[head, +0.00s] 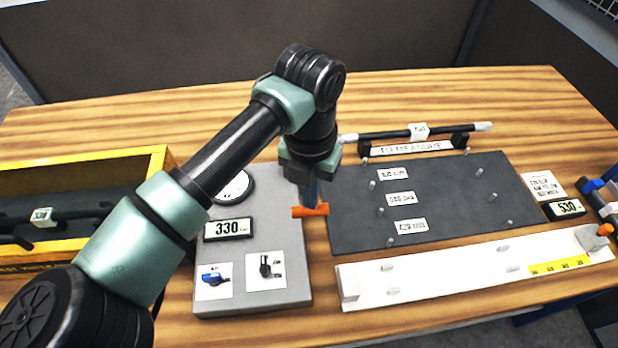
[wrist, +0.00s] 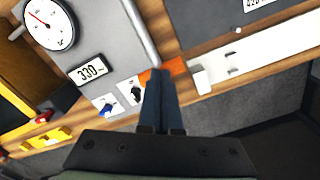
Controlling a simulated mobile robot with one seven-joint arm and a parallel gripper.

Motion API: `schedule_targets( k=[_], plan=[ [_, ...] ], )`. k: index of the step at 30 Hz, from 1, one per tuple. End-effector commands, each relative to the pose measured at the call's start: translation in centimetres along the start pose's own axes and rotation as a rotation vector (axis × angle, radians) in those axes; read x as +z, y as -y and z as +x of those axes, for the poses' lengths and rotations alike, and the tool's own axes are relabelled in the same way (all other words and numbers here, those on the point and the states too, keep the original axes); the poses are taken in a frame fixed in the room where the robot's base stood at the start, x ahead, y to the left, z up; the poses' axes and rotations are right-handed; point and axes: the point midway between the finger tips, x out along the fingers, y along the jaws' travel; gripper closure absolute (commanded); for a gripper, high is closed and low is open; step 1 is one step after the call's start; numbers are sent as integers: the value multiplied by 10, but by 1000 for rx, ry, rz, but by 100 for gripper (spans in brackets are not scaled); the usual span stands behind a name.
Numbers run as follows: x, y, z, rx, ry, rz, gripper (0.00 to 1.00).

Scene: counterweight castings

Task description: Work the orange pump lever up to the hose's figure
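The orange pump lever (head: 311,211) sticks out at the right side of a grey panel (head: 280,296). It also shows in the wrist view (wrist: 175,67) just beyond my fingertips. My gripper (head: 307,199) points down at the lever. In the wrist view its two blue fingers (wrist: 160,88) are pressed together, with their tips at the lever; whether they touch it or sit just above it I cannot tell. The panel carries a round dial gauge (wrist: 49,22) with a red needle and a display (head: 229,228) reading 330. A black hose (head: 394,134) with a white tag rests on a rear stand.
A yellow crate (head: 157,165) with another tagged hose stands left. A dark pegged board (head: 440,215) with labels and a white rail (head: 450,265) with pegs and a yellow scale lie right. A second display (head: 566,208) appears to read 530. Bare wood lies behind the panel.

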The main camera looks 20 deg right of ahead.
Motion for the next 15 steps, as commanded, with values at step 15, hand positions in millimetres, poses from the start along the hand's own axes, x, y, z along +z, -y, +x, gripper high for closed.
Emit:
schedule_targets(
  k=[15],
  plan=[
    [1,-1,27,2,2,-2,100]
  ],
)
